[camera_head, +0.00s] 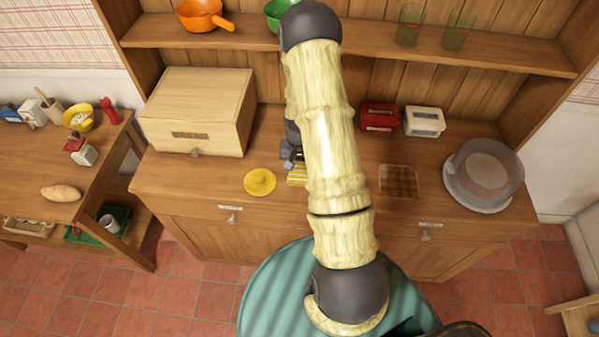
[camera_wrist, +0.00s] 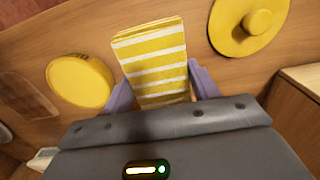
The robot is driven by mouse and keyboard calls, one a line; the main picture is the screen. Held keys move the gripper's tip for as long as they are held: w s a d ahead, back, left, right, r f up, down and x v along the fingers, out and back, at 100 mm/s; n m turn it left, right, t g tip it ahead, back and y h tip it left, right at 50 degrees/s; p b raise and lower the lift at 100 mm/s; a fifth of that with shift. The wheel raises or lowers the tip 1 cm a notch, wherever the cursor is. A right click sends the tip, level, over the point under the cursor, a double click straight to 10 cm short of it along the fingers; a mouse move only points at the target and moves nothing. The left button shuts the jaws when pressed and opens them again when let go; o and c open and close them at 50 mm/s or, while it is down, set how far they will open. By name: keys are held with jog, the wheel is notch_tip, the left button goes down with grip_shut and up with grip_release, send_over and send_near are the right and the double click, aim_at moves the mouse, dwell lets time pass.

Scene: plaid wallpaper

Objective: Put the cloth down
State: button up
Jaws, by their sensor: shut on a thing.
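The yellow-and-white striped cloth (camera_wrist: 155,65) is a folded, flat strip between the two fingers of my gripper (camera_wrist: 163,84) in the wrist view. My gripper is shut on it, and the cloth's far end sticks out past the fingers. In the head view a small part of the cloth (camera_head: 297,175) shows beside my arm, low over the wooden counter (camera_head: 225,190). My gripper (camera_head: 291,158) is mostly hidden there behind my arm. I cannot tell whether the cloth touches the counter.
A yellow knobbed lid (camera_head: 260,182) lies left of the cloth, before the bread box (camera_head: 199,110). A yellow round container (camera_wrist: 80,82) is on the cloth's other side. Right of my arm are a glass dish (camera_head: 399,181), red tin (camera_head: 380,116), white tin (camera_head: 424,121) and domed cake stand (camera_head: 484,173).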

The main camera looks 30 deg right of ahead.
aim_at(299, 173)
jog(key=shift+f, duration=0.1)
jog(key=shift+f+p, duration=0.65)
jog(key=shift+f, duration=1.35)
jog(key=shift+f, duration=0.15)
jog(key=o, duration=0.9)
notch_tip(299, 173, up, 11)
jog(key=b, duration=0.3)
jog(key=shift+r+b, duration=0.3)
jog(key=shift+r, duration=0.4)
